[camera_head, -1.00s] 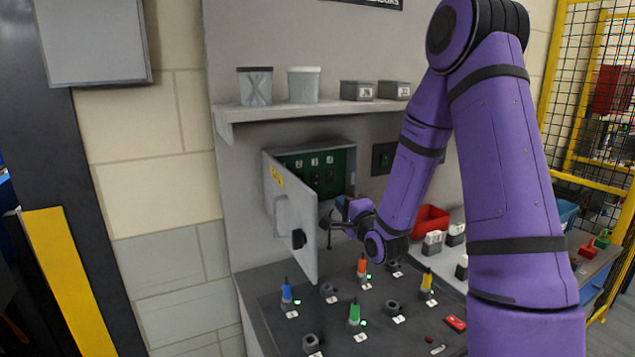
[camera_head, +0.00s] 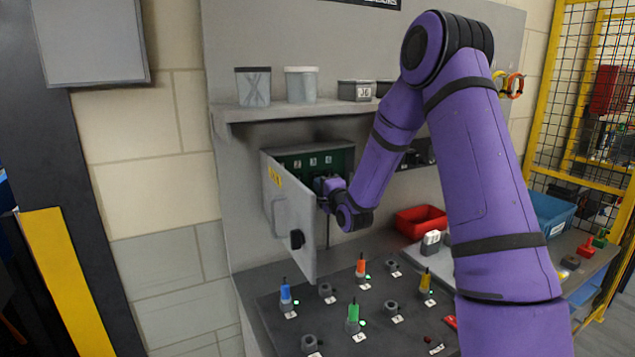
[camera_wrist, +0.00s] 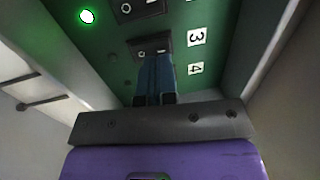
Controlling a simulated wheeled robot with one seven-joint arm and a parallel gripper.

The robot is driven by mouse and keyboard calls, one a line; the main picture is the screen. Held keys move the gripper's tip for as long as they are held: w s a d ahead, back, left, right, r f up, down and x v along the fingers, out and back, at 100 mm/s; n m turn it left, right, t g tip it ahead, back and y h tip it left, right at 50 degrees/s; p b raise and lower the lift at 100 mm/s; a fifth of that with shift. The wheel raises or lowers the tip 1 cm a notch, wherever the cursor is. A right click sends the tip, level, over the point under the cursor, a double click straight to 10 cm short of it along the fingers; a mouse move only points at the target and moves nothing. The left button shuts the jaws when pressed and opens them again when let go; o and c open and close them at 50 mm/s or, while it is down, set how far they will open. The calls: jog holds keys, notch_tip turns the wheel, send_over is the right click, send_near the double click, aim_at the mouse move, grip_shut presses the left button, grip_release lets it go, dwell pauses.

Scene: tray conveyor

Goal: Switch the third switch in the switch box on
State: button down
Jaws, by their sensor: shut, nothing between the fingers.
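The switch box (camera_head: 318,149) is on the grey wall panel under the shelf, its door (camera_head: 292,225) swung open to the left. Its green back panel (camera_wrist: 115,68) fills the upper part of the wrist view. A dark switch (camera_wrist: 150,43) lies level with the label 3 (camera_wrist: 197,36), with the label 4 (camera_wrist: 195,68) beside that. My gripper (camera_head: 323,186) reaches into the box opening. In the wrist view its blue fingers (camera_wrist: 155,60) are shut, with tips at the lower edge of this switch. Whether they touch it I cannot tell; they partly hide it.
Another switch (camera_wrist: 135,8) and a lit green lamp (camera_wrist: 87,16) show on the panel. The open door stands close left of my gripper. The shelf (camera_head: 290,110) with cups and small boxes is above. Below, coloured plugs and sockets stand on the dark bench (camera_head: 270,315).

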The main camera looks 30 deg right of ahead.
jog(key=shift+w+r, duration=0.15)
jog(key=shift+w, duration=1)
jog(key=shift+w, duration=0.1)
jog(key=shift+w+r, duration=0.1)
jog(key=shift+r, duration=0.15)
